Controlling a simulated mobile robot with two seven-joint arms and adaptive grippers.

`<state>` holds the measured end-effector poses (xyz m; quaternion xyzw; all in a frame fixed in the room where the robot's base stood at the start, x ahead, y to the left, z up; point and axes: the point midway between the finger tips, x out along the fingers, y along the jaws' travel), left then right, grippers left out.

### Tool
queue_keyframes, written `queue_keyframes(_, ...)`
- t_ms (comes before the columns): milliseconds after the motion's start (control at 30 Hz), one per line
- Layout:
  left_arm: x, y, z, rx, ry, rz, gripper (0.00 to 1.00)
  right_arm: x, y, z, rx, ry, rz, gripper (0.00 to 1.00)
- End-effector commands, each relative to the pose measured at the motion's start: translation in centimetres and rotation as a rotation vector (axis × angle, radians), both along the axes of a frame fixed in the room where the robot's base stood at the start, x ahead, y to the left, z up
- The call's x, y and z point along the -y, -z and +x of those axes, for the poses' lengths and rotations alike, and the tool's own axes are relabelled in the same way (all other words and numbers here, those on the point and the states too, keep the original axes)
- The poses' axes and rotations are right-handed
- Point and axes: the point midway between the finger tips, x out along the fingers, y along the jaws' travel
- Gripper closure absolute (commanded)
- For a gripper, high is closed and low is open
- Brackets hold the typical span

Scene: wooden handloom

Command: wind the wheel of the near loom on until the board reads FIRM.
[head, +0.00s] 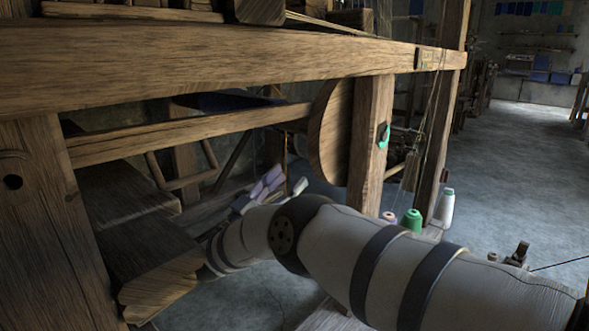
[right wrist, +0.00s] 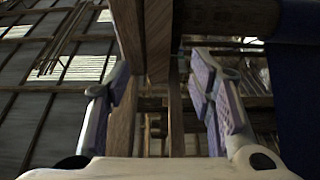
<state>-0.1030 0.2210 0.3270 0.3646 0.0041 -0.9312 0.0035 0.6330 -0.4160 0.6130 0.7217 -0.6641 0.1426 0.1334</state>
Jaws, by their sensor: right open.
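The near loom (head: 220,58) fills the left and middle of the head view. A round wooden wheel (head: 328,135) shows edge-on beside its post (head: 370,145); part of it is hidden behind the post. My right gripper (head: 268,186) is under the loom, below and left of the wheel, with its pale purple finger pads up. In the right wrist view my right gripper (right wrist: 162,88) is open, with wooden beams (right wrist: 150,40) seen between and beyond its fingers. I cannot tell whether it touches any wood. No board reading is legible. My left gripper is out of view.
A small green item (head: 383,136) is on the post. A thick bench plank (head: 160,285) lies at the lower left. Open floor (head: 500,160) extends right.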

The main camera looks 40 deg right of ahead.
Motion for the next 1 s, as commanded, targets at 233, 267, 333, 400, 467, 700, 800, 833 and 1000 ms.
queue_keyframes(233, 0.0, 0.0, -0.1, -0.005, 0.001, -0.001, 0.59, 4.8, -2.2, 0.3, 0.006, 0.005, -0.001, 0.51)
queue_keyframes(267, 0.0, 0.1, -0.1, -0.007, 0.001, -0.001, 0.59, 5.5, -2.5, 0.4, 0.005, 0.003, -0.001, 0.51)
queue_keyframes(333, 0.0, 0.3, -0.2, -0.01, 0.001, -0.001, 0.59, 7.1, -3.1, 0.5, 0.004, 0.003, -0.001, 0.51)
queue_keyframes(400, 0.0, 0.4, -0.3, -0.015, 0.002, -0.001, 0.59, 8.5, -3.6, 0.7, 0.004, 0.002, -0.001, 0.51)
queue_keyframes(467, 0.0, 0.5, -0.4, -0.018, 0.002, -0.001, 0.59, 9.4, -4.0, 0.8, 0.003, 0.001, -0.001, 0.51)
queue_keyframes(700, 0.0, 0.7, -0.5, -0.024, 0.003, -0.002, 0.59, 11.0, -4.8, 0.9, 0.002, -0.003, -0.001, 0.51)
queue_keyframes(800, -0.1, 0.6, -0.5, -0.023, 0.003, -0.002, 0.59, 11.0, -4.8, 1.0, 0.002, -0.003, -0.001, 0.51)
queue_keyframes(833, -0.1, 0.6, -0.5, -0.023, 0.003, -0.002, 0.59, 11.0, -4.8, 1.0, 0.002, -0.003, -0.001, 0.51)
queue_keyframes(1000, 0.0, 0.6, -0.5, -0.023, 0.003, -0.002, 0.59, 11.0, -4.8, 1.0, 0.002, -0.003, -0.001, 0.78)
